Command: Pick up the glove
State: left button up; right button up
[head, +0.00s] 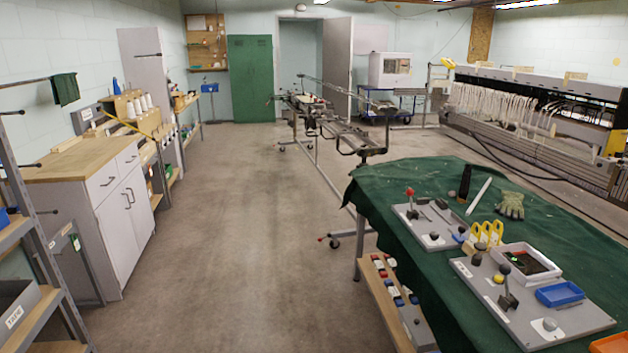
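A greenish-grey work glove (511,205) lies on the table covered with a dark green cloth (430,179), at the right of the head view. It lies to the right of a white stick-like tool and behind the yellow-handled items. Neither of my grippers shows in this view.
Two grey control panels (428,239) with knobs and levers stand on the table in front of the glove. A white stick-like tool (479,196), a black upright object (464,183), yellow handles (486,235) and a blue tray (559,293) are also there. The floor (235,220) left of the table is clear.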

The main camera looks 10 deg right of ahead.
aim_at(512, 204)
jog(key=i+j+z, duration=0.15)
jog(key=i, duration=0.75)
jog(key=i+j+z, duration=0.1)
jog(key=i+z, duration=0.35)
jog(key=i+j+z, duration=0.2)
jog(key=i+z, duration=0.25)
jog(key=i+j+z, duration=0.2)
jog(key=j+z, duration=0.2)
